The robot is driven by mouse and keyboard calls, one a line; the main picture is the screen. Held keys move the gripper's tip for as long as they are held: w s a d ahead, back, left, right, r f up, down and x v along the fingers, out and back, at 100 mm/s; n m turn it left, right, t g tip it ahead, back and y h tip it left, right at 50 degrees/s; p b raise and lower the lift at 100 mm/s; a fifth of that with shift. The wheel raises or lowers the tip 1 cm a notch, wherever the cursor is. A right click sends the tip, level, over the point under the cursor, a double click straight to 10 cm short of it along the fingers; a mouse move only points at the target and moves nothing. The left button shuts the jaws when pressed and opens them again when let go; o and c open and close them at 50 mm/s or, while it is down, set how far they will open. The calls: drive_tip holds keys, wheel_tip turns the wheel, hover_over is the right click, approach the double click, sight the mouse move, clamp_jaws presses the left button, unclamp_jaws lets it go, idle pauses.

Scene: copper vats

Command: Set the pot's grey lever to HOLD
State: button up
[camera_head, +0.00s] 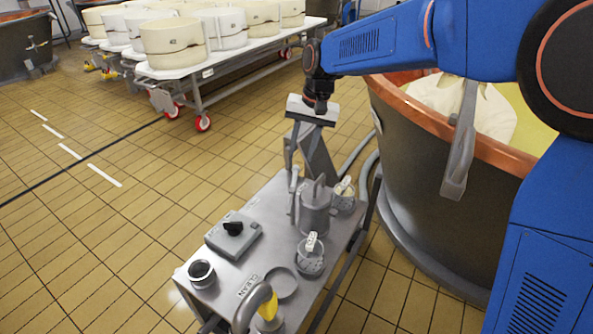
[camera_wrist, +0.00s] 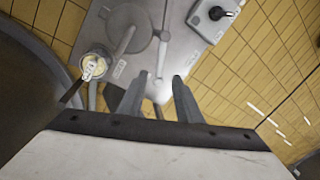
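The grey metal pot (camera_head: 316,214) stands on the small steel cart, below my gripper in the head view. In the wrist view its round top (camera_wrist: 145,22) is at the upper left, with a narrow grey bar that looks like the lever (camera_wrist: 125,42) slanting down across it. A small pale label (camera_wrist: 119,69) lies by the bar's lower end; its words are too small to read. My gripper (camera_head: 306,170) is over the far end of the cart, pointing down. Contact with the pot cannot be made out.
The cart top (camera_head: 226,270) also holds a grey box with a black knob (camera_head: 233,229), an open jar (camera_head: 202,273), a strainer cup (camera_head: 310,262) and a labelled cup (camera_wrist: 94,66). A copper-rimmed vat (camera_head: 430,180) stands close on the right. Tiled floor is free on the left.

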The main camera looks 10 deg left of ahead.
sight(295, 175)
drive_tip(key=f, duration=0.2)
drive_tip(key=a+f, duration=0.1)
drive_tip(key=f, duration=0.5)
drive_tip(key=shift+s+a+f, duration=0.1)
drive_tip(key=shift+a+f, duration=0.05)
drive_tip(key=shift+a, duration=0.15)
clamp_jaws()
